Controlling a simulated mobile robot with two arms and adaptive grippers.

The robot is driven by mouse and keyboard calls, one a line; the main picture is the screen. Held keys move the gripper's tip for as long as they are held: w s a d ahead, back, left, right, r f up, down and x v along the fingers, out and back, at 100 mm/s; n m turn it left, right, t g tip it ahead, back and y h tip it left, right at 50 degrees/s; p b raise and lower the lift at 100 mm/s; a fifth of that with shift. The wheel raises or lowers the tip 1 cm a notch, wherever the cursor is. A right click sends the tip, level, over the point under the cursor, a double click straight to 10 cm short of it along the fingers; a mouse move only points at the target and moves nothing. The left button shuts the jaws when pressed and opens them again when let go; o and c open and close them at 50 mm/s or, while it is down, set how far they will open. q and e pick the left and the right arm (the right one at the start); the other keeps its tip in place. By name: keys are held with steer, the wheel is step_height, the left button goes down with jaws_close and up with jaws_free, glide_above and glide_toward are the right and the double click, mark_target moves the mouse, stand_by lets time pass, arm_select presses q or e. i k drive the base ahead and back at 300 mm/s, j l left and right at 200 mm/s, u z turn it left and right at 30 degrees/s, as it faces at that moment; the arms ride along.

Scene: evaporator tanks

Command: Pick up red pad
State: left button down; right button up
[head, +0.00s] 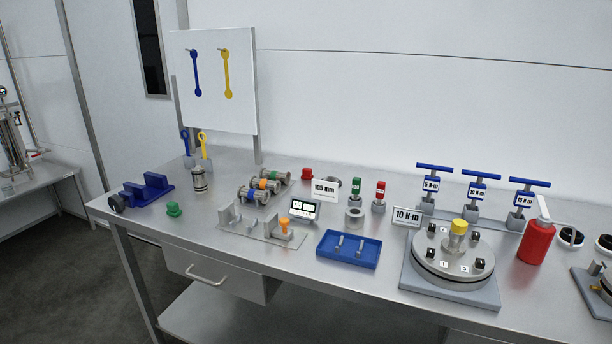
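A small red block (306,174), which looks like the red pad, sits on the steel table toward the back, left of the middle. It stands just behind a white label sign reading 105 mm (325,189), which is close to its right side. A similar green block (174,209) sits near the left end of the table. A red-topped piece (380,191) stands upright in a grey holder farther right, beside a green-topped one (356,187). Neither of my grippers shows in the head view.
A blue tray (348,261) lies near the front edge. Metal fittings (262,187) stand left of the red block. A round flanged fixture (453,262), blue T-handled tools (478,190) and a red bottle (536,242) fill the right. A pegboard (213,80) rises at the back left.

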mark_target(307, 173)
steer(key=i+j+u, duration=0.3)
steer(key=i, duration=0.4)
steer(key=i+j+u, duration=0.1)
steer(key=i+j, duration=0.15)
steer(key=i, duration=0.1)
